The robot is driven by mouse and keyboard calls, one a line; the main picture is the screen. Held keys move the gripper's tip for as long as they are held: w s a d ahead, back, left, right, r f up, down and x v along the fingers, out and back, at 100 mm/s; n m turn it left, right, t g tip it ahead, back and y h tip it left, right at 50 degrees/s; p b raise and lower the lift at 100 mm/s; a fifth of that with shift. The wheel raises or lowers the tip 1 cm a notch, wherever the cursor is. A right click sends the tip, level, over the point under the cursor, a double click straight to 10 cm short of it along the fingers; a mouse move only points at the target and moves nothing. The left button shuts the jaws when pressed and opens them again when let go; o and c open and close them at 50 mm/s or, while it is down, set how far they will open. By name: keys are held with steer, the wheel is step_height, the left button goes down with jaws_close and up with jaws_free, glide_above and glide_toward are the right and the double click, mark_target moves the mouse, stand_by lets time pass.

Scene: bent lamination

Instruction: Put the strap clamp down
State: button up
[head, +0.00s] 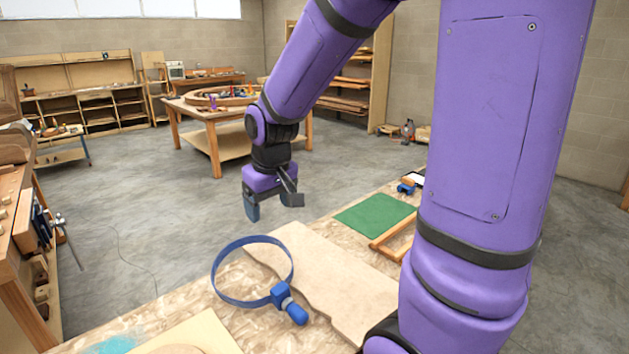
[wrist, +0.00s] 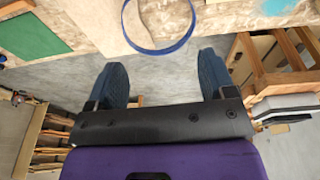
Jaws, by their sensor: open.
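The strap clamp is a blue hoop with a blue handled tightener (head: 281,296).
The workbench (head: 150,318) also bears a pale board (head: 335,275), a green mat (head: 376,215) and a wooden frame (head: 393,238). A table with a curved wooden piece (head: 215,115) stands farther back. A cluttered bench (head: 20,245) is at left.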

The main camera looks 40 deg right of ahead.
steer(key=s+a+r+t, duration=0.3)
steer(key=s+r, duration=0.9)
steer(key=s, duration=0.5)
steer(key=shift+s+a+r, duration=0.15)
steer(key=shift+s+a, duration=0.05)
